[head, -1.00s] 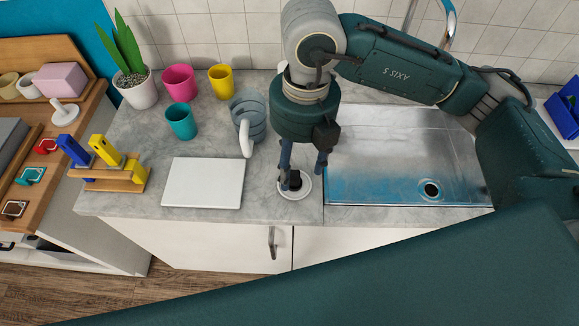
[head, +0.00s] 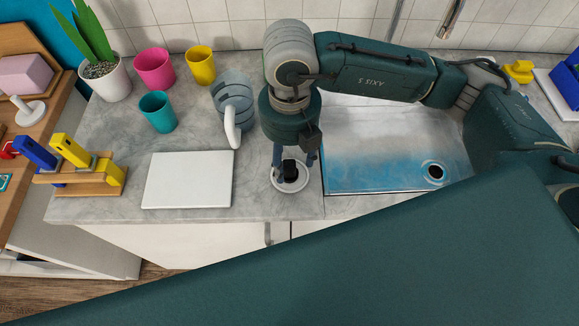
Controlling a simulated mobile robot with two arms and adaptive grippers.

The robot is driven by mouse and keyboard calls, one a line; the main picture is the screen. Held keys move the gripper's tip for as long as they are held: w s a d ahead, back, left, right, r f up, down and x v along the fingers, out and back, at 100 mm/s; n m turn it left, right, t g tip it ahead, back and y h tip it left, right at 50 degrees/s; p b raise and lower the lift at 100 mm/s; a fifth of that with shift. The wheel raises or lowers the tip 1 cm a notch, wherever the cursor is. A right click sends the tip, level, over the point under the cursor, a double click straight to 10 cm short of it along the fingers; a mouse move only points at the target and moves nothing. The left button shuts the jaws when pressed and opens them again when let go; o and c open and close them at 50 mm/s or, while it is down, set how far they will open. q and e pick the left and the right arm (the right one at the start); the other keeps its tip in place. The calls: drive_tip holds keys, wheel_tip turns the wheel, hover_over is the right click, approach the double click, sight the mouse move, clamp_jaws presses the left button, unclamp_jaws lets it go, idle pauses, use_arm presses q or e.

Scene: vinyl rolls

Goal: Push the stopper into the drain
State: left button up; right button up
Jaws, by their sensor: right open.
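The black stopper (head: 290,172) stands on a small round white dish (head: 291,185) on the counter, just left of the sink. My right gripper (head: 293,163) points down over it. Its fingers are open, one at each side of the stopper's upper part. I cannot tell whether they touch it. The drain (head: 434,173) is a dark round hole with a metal ring near the front right of the steel sink (head: 375,150), and it is uncovered. My left gripper is not in view.
A white board (head: 188,180) and a grey-blue pitcher (head: 234,100) stand left of the gripper. Teal (head: 158,113), pink (head: 154,68) and yellow (head: 201,65) cups and a potted plant (head: 106,75) are farther back. The sink basin looks empty.

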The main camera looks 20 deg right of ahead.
sight(289, 163)
drive_tip(key=f, duration=0.1)
drive_tip(key=f+p, duration=0.1)
drive_tip(key=f, duration=0.1)
drive_tip(key=f+p, duration=0.1)
drive_tip(key=shift+w+f, duration=0.25)
drive_tip(key=shift+f, duration=0.45)
drive_tip(key=c, duration=1.2)
